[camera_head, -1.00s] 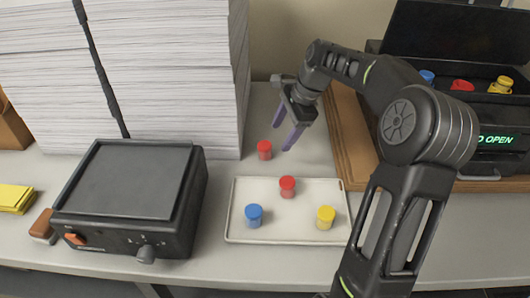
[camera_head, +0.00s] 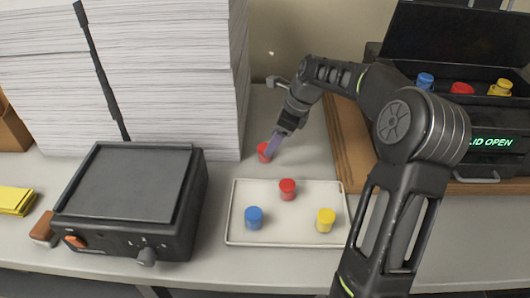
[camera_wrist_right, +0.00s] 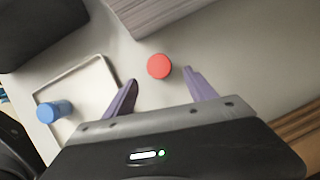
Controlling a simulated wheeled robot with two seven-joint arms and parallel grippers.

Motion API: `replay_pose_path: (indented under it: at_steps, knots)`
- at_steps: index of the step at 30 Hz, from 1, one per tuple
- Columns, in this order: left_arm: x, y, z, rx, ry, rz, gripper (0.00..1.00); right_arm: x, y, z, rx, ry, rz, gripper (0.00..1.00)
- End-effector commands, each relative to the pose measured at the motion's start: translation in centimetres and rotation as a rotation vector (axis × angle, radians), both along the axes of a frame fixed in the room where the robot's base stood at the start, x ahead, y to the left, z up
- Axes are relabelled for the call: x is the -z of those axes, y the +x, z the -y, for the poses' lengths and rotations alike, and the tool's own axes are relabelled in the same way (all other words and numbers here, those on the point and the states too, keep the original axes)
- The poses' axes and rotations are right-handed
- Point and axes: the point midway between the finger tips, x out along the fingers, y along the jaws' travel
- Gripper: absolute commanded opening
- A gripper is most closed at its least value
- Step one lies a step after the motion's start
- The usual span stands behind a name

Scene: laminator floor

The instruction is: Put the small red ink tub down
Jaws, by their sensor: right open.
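A small red ink tub (camera_head: 264,152) stands on the grey table behind the white tray (camera_head: 240,241). My right gripper (camera_head: 272,149) is low beside it, partly in front of it. In the right wrist view the gripper (camera_wrist_right: 160,80) is open and empty. The same red tub (camera_wrist_right: 159,66) is just beyond the gap between its purple fingers, not held. Another red tub (camera_head: 287,190) stands in the tray, with a blue tub (camera_head: 253,217) and a yellow tub (camera_head: 325,220). The blue tub also shows in the wrist view (camera_wrist_right: 54,111). My left gripper is out of view.
Tall paper stacks (camera_head: 190,80) stand left of the lone red tub. A black machine (camera_head: 130,200) sits left of the tray. On the right, a black printer (camera_head: 495,141) with its lid open holds blue, red and yellow tubs on a wooden board (camera_head: 352,150).

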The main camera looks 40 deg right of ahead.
Motion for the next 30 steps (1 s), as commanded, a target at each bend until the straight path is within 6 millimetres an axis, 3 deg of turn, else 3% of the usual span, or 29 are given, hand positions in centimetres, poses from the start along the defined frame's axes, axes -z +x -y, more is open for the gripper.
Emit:
replay_pose_path:
  at_steps: [10, 21, 30]
  knots:
    - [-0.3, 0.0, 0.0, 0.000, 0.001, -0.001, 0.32, 0.4, 0.3, -0.2, -0.001, 0.000, 0.000, 0.65]
    - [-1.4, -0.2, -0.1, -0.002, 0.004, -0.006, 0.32, 4.4, 2.1, -1.4, -0.002, 0.000, 0.000, 0.65]
    - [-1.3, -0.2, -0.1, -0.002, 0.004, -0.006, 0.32, 4.5, 2.2, -1.4, -0.001, -0.002, 0.002, 0.65]
